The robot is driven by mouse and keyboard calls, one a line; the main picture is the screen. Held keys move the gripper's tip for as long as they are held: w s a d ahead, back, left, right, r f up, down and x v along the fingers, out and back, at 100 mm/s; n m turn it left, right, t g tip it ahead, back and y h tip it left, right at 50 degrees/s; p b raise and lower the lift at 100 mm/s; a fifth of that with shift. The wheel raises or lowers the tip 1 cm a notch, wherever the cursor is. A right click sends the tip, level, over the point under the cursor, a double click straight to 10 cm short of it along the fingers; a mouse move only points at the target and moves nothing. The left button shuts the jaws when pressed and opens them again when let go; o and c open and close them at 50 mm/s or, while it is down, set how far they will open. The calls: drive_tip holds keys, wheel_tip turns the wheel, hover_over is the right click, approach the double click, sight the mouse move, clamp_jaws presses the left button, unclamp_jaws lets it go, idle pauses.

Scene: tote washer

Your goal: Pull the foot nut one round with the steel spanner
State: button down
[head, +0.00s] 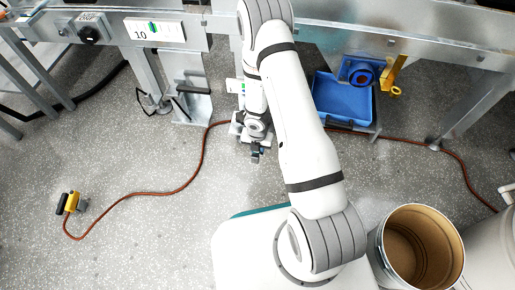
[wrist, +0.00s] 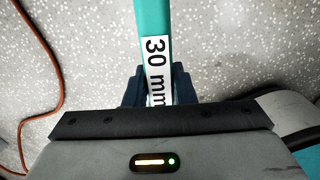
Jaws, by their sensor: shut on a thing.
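My gripper (head: 256,152) is low over the floor in front of the machine frame in the head view. In the wrist view its two dark fingers (wrist: 158,88) are shut on a teal bar with a white "30 mm" label, which I take to be the spanner's handle (wrist: 152,22). The handle runs up out of the top of the wrist view, so the spanner's jaw is not seen there. No steel surface of it shows. I cannot make out the foot nut in either view; my arm covers part of the frame behind the gripper.
A brown-red hose (head: 160,194) winds over the floor to a yellow fitting (head: 72,203). An open drum (head: 431,211) stands at lower right. The grey floor at left is mostly clear.

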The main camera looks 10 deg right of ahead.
drive_tip(key=shift+d, duration=0.15)
drive_tip(key=shift+s+d+n+b, duration=0.25)
drive_tip(key=shift+d+n+b, duration=0.2)
drive_tip(key=shift+d+n, duration=0.35)
drive_tip(key=shift+s+d+n+b, duration=0.3)
drive_tip(key=shift+d+n+b, duration=0.25)
drive_tip(key=shift+d, duration=0.5)
drive_tip(key=shift+s+d+n+b, duration=0.25)
drive_tip(key=shift+d+n+b, duration=0.15)
drive_tip(key=shift+d+n, duration=0.4)
drive_tip(key=shift+d, duration=0.1)
wheel_tip(320, 180, up, 6)
drive_tip(key=p, duration=0.6)
drive_tip(key=shift+r+p, duration=0.25)
drive_tip(key=shift+p, duration=0.1)
drive_tip(key=shift+f, duration=0.1)
